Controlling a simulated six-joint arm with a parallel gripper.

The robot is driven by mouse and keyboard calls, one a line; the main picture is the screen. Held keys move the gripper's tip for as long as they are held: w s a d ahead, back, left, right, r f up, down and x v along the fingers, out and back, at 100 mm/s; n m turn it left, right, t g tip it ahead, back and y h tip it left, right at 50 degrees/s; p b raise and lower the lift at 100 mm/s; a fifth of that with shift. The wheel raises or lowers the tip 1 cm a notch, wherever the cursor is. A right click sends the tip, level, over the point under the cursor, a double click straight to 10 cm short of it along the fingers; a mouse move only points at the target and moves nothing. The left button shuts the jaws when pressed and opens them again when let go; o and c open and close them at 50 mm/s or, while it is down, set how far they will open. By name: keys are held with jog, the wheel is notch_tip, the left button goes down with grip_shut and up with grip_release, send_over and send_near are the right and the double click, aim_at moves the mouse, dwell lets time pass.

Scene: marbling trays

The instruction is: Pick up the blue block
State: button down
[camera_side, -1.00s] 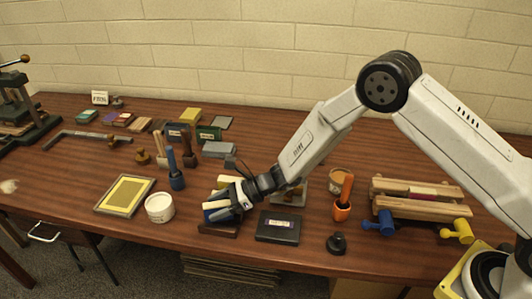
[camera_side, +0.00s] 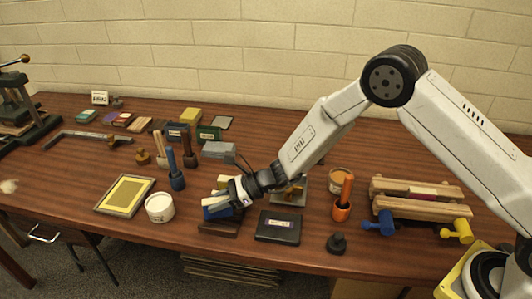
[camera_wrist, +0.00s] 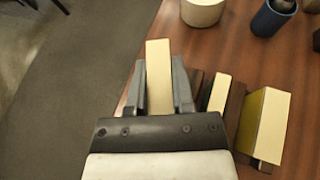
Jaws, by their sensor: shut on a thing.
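The blue block (camera_side: 217,211) is held between the fingers of my gripper (camera_side: 222,203), over a dark brown rack (camera_side: 219,229) near the table's front edge. In the wrist view, my gripper (camera_wrist: 160,85) has one finger on each side of the block, and its cream face (camera_wrist: 159,75) shows between them. The block's blue sides are hidden there by the fingers. In the side view the fingers cover part of the block. I cannot tell for sure whether it is clear of the rack.
A yellow block (camera_wrist: 264,122) and another cream-faced block (camera_wrist: 220,92) stand right of my gripper in the wrist view. A white tub (camera_side: 160,208) is to the left and a black flat box (camera_side: 278,226) to the right. An orange cup (camera_side: 342,211) stands farther right.

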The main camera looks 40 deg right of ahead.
jog(key=s+d+r, duration=0.2)
jog(key=s+r, duration=0.4)
jog(key=s+d+r, duration=0.3)
jog(key=s+r, duration=0.2)
jog(key=s, duration=0.2)
jog(key=shift+d+r, duration=0.25)
jog(key=shift+r, duration=0.1)
jog(key=shift+w, duration=0.15)
dwell(0.4)
jog(key=m+t+h, duration=0.2)
jog(key=m+t, duration=0.2)
send_near(217, 200)
jog(key=w+a, duration=0.1)
jog(key=a, duration=0.1)
jog(key=w+a+r, duration=0.1)
jog(key=w+a, duration=0.3)
jog(key=shift+w+a+r, duration=0.1)
jog(key=shift+a+r, duration=0.15)
jog(key=shift+a, duration=0.05)
jog(key=shift+w+a+f+h, duration=0.3)
jog(key=shift+w+f+h, duration=0.2)
jog(key=shift+w, duration=0.05)
